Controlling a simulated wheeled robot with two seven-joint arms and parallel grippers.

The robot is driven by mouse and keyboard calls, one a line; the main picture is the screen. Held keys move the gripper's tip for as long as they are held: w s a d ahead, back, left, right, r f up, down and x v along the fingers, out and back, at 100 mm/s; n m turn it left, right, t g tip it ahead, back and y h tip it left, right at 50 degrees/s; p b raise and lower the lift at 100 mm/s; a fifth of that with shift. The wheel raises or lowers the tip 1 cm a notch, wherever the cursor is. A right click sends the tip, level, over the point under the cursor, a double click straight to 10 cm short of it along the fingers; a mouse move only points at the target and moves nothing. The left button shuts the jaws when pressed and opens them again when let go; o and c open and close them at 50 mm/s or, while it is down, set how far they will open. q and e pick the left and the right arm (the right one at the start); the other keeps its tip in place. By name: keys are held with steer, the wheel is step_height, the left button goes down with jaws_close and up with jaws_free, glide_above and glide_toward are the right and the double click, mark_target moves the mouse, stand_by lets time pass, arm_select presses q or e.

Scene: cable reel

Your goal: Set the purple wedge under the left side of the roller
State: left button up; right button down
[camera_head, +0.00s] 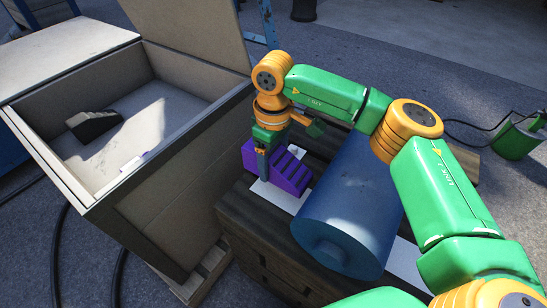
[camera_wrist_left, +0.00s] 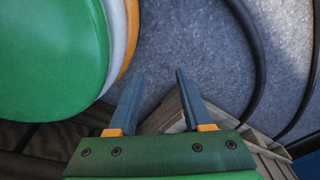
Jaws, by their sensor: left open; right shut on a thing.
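The purple wedge (camera_head: 291,177), with a stepped top, is at the left side of the blue roller (camera_head: 350,220), over a white patch (camera_head: 268,193) on the dark wooden stand (camera_head: 262,238). I cannot tell whether it touches the roller. My right gripper (camera_head: 263,168) points down and is shut on the wedge's left part; its arm crosses above the roller's far end. My left gripper (camera_wrist_left: 158,75) shows only in the left wrist view; it is open and empty, with grey floor beyond its fingers. The wedge and roller are not seen in that view.
A large open crate (camera_head: 190,140) stands left of the stand, with a black wedge-like piece (camera_head: 93,125) inside. A second white patch (camera_head: 405,262) lies right of the roller. Dark cables (camera_head: 58,250) run on the floor at left. A green canister (camera_head: 516,140) stands at far right.

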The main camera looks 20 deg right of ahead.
step_height(320, 180, down, 3)
steer(key=shift+f+b, duration=0.15)
steer(key=shift+b, duration=0.95)
step_height(320, 180, down, 2)
steer(key=shift+f+b, duration=0.15)
steer(key=shift+b, duration=0.9)
steer(key=shift+s+d, duration=0.75)
steer(key=shift+s, duration=0.15)
arm_select(q)
steer(key=shift+w+d+f, duration=0.3)
steer(key=shift+w+f, duration=0.15)
steer(key=shift+w, duration=0.3)
steer(key=shift+w+d+f, duration=0.25)
steer(key=shift+w+f, duration=0.15)
steer(key=shift+w, duration=0.35)
steer(key=shift+w+d+f, duration=0.3)
steer(key=shift+w+f, duration=0.15)
steer(key=shift+w, duration=0.3)
arm_select(e)
steer(key=shift+s+d, duration=0.35)
steer(key=shift+s, duration=0.15)
jaws_free()
steer(key=shift+r, duration=0.2)
